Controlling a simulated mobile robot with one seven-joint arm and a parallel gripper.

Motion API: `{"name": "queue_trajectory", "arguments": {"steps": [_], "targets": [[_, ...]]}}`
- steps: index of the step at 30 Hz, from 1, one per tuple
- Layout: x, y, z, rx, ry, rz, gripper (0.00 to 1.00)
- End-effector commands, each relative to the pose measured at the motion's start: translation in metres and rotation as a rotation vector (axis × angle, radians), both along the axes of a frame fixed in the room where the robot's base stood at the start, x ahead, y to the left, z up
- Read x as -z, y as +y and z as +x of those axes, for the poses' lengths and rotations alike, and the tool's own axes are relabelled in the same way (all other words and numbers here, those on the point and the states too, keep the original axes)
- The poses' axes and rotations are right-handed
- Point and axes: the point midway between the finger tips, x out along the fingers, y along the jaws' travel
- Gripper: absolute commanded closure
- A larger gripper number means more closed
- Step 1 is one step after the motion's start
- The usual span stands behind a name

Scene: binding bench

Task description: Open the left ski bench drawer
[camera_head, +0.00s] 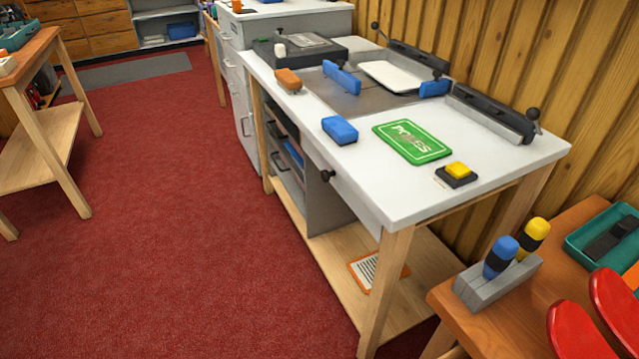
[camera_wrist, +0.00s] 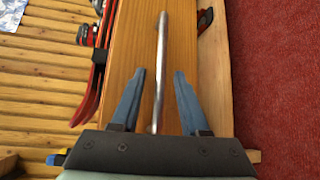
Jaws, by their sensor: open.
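In the wrist view, my gripper (camera_wrist: 160,76) is open, with one blue finger on each side of a long metal bar handle (camera_wrist: 162,45). The handle runs lengthwise between the fingers, with gaps visible on both sides. Behind it is an orange-brown wooden front (camera_wrist: 130,35), which looks like a drawer front; whether it is the left one cannot be told here.
A white-topped workbench (camera_head: 400,205) with a black-knobbed drawer stands mid-view, holding a blue block (camera_head: 340,130) and a green mat (camera_head: 412,141). A screwdriver holder (camera_head: 497,284) sits on the brown bench. Red carpet (camera_head: 170,230) is open to the left.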

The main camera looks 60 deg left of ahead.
Motion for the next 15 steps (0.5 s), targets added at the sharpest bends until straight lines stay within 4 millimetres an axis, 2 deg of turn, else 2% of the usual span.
{"name": "queue_trajectory", "arguments": {"steps": [9, 15], "targets": [[-0.009, 0.047, -0.044, -0.003, -0.001, 0.002, 0.55], [-0.014, 0.069, -0.067, -0.001, -0.001, 0.002, 0.55]]}}
